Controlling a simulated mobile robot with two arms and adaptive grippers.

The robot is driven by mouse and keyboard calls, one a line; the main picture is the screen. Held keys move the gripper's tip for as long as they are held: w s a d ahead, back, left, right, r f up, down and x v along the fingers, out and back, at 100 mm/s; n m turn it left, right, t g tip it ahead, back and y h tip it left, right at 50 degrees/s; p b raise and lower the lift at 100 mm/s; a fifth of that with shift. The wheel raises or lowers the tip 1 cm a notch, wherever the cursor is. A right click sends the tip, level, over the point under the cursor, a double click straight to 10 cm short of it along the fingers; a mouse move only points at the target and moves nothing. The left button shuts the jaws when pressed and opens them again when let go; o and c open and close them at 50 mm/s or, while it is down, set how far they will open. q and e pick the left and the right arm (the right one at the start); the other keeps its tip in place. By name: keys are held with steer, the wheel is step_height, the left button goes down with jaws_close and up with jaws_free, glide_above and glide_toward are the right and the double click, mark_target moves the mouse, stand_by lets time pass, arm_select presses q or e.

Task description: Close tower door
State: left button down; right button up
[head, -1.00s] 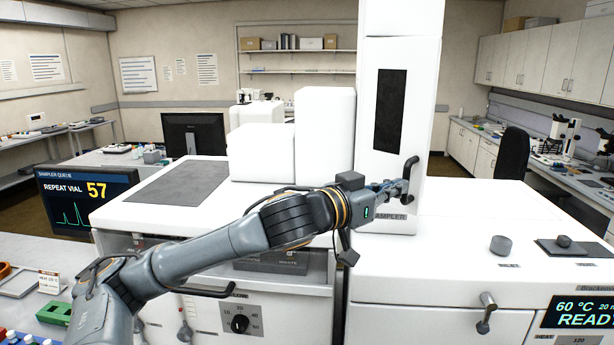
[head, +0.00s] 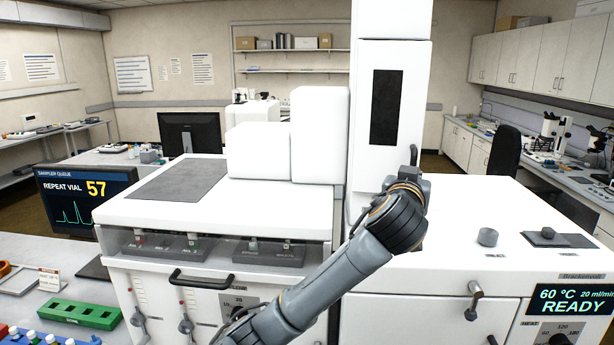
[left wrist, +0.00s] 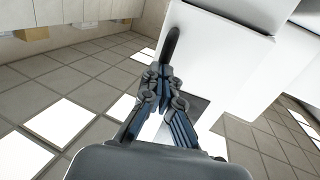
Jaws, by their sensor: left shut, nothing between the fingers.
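The tall white tower (head: 362,120) stands at the middle right of the head view, with a dark window (head: 386,107) in its front. A black bar handle (head: 413,155) stands out at its right edge; its lower part is hidden by my left wrist. In the left wrist view the dark handle (left wrist: 172,45) lies just past the fingertips of my left gripper (left wrist: 162,75), beside a white panel (left wrist: 205,45). The gripper is shut and empty; I cannot tell whether it touches the handle. In the head view my wrist hides its fingers. How far the door stands open is unclear. My right gripper is out of view.
A white cabinet with a grey mat (head: 180,180) is left of the tower, with a black handle (head: 202,280) on its front. A white top with a grey knob (head: 487,237) lies right. A green rack (head: 80,314) sits at lower left.

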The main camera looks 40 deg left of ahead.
arm_select(q)
steer(key=shift+x, duration=0.85)
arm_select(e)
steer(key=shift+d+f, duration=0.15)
arm_select(q)
steer(key=shift+d+r, duration=0.1)
steer(key=shift+d, duration=0.1)
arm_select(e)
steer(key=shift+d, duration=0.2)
